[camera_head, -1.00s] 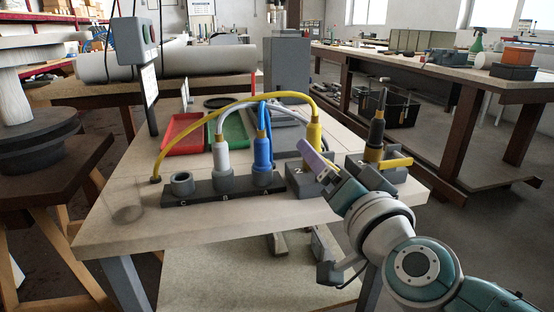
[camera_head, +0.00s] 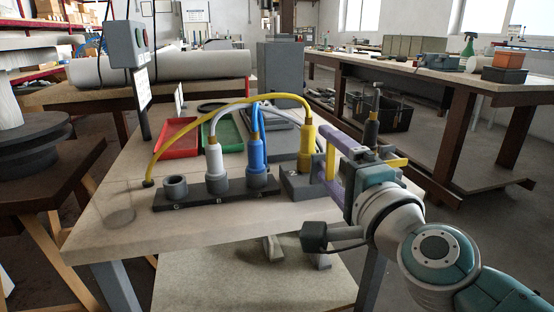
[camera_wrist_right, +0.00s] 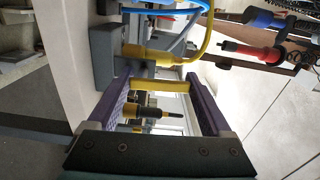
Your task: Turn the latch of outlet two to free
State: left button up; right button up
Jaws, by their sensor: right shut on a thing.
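A yellow plug (camera_head: 307,142) stands upright in a grey outlet block (camera_head: 296,186) at the table's right side. A yellow latch bar (camera_head: 330,160) stands just right of this plug; the bar also shows in the right wrist view (camera_wrist_right: 158,85). My right gripper (camera_wrist_right: 163,100) has its purple fingers at the two ends of this bar and is shut on it. A black plug (camera_head: 372,128) stands farther right, partly behind my gripper, with another yellow latch (camera_head: 398,162) sticking out right. I cannot read any outlet number. My left gripper is not in view.
A dark socket strip (camera_head: 215,192) left of the outlet holds a white plug (camera_head: 213,158), a blue plug (camera_head: 257,155) and an empty socket (camera_head: 175,187). A yellow cable (camera_head: 200,112) arches over them. Red (camera_head: 177,137) and green (camera_head: 222,132) trays lie behind. The table's front left is clear.

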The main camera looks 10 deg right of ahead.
jog(key=shift+d+m, duration=0.1)
jog(key=shift+m, duration=0.3)
jog(key=o, duration=1.2)
jog(key=shift+c, duration=0.2)
jog(key=s+p, duration=0.1)
jog(key=s, duration=0.9)
jog(key=shift+d, duration=0.2)
jog(key=shift+r, duration=0.1)
